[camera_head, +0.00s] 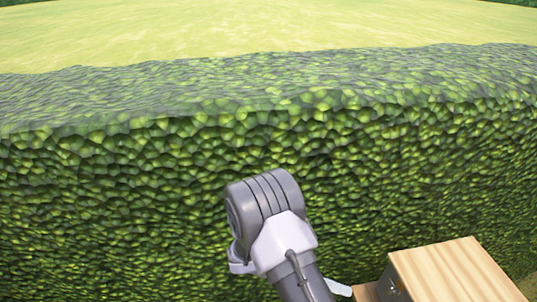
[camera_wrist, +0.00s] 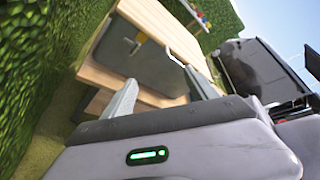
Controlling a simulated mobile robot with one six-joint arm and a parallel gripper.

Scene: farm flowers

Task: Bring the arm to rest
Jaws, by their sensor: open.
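My gripper (camera_wrist: 160,76) shows in the wrist view with its two fingers spread apart and nothing between them. Beyond the fingers is a wooden bench with a grey panel on its side. In the head view my grey and white arm rises from the bottom edge, bent at a joint, in front of the hedge. The gripper's fingers cannot be made out clearly there.
A tall green hedge (camera_head: 200,190) spans the head view, with pale grass (camera_head: 260,30) beyond. The wooden bench (camera_head: 455,268) stands at lower right, close to my arm. In the wrist view small coloured things (camera_wrist: 201,19), too blurred to name, show at the bench's far end.

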